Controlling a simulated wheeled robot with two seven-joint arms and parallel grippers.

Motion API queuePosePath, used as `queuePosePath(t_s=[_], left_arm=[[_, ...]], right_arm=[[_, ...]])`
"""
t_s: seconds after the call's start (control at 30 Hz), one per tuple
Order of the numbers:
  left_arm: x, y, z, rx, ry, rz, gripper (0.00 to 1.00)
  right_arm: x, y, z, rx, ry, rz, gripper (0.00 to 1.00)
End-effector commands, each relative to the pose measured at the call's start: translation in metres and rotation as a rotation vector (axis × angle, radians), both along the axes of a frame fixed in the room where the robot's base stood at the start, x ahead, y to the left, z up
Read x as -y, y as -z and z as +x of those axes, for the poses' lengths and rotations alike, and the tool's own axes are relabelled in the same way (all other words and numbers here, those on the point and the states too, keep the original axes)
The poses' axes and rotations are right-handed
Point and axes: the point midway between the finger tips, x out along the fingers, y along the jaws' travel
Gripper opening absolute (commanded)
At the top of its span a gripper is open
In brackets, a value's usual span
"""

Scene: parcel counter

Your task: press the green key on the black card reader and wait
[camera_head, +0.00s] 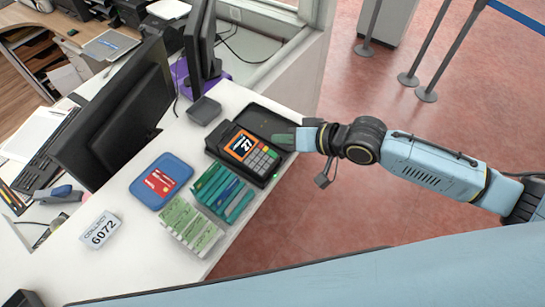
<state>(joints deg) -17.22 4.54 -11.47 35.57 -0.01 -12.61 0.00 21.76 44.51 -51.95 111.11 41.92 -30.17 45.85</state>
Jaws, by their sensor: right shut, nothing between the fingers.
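The black card reader (237,145) sits on the white counter near its right edge, with a lit orange-edged screen and a grey keypad (262,162). A small green spot (276,176) shows at the reader's lower right corner; I cannot tell whether it is the green key. The single keys are too small to tell apart. My right gripper (278,138) comes in from the right, shut and empty, with its fingertips just beyond the keypad's upper right side. I cannot tell whether it touches the reader. My left gripper is not in view.
A black tray (258,113) lies behind the reader. A blue tray (143,188) with a red card, green and teal packets (215,185), banknote-like bundles (180,220) and a number sign (101,231) lie nearer. Monitors (120,110) stand left.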

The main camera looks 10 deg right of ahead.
Motion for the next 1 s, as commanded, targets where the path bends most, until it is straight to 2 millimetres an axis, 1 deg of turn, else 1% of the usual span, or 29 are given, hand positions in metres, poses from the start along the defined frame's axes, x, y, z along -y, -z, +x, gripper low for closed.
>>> queuePosePath(t_s=[0.03, 0.2, 0.3, 0.4, 0.53, 1.0], left_arm=[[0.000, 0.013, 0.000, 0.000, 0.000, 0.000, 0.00], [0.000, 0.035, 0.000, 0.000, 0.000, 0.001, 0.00], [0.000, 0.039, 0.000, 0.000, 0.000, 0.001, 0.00], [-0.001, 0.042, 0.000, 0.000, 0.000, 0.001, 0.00], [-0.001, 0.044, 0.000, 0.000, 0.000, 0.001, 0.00], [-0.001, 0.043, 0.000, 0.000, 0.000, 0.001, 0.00]], right_arm=[[-0.001, 0.011, 0.001, 0.002, -0.001, 0.001, 0.00], [-0.004, 0.029, 0.004, 0.000, 0.000, 0.000, 0.00], [-0.006, 0.040, 0.006, -0.002, 0.001, 0.000, 0.00], [-0.007, 0.046, 0.007, -0.001, 0.001, 0.001, 0.00], [-0.008, 0.049, 0.008, -0.001, 0.000, 0.002, 0.00], [-0.008, 0.049, 0.008, -0.001, 0.001, 0.001, 0.00]])
